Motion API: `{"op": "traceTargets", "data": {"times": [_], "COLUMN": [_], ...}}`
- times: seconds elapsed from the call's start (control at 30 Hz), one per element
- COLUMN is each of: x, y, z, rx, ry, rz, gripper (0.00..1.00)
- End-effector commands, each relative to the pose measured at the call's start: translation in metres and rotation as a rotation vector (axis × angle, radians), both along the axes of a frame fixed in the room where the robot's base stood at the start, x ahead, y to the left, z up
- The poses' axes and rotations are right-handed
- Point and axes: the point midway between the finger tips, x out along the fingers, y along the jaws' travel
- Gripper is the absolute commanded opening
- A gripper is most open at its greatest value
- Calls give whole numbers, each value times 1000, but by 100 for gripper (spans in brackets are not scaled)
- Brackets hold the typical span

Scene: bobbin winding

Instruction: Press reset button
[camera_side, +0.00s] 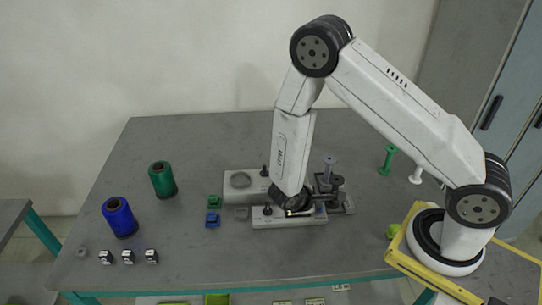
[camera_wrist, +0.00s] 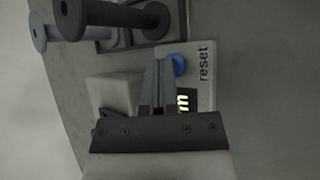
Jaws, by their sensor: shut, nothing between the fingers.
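The blue reset button (camera_wrist: 179,65) sits on a pale box beside the printed word "reset" (camera_wrist: 204,64) in the wrist view. A small lit display (camera_wrist: 184,102) is on the same box, partly covered by my gripper. My gripper (camera_wrist: 159,66) is shut and empty, with its fingertips just left of the button in the wrist view. I cannot tell whether they touch it. In the side view my gripper (camera_side: 290,207) is low over the pale box (camera_side: 278,222), and the arm hides part of the box.
Grey bobbins (camera_wrist: 148,20) stand in a dark tray close to my gripper. A blue spool (camera_side: 120,217) and a green spool (camera_side: 162,180) stand at the left of the table, with small black-and-white cubes (camera_side: 128,257) in front. The front middle of the table is clear.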

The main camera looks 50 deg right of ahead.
Motion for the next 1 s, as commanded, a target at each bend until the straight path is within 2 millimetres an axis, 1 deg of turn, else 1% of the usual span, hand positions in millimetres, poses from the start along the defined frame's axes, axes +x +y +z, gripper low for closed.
{"op": "traceTargets", "data": {"times": [0.6,1.0], "x": [0,0], "y": [0,0], "z": [-2,12], "rx": [1,1], "ry": [0,-1], "rz": [0,-1], "gripper": [0,0]}}
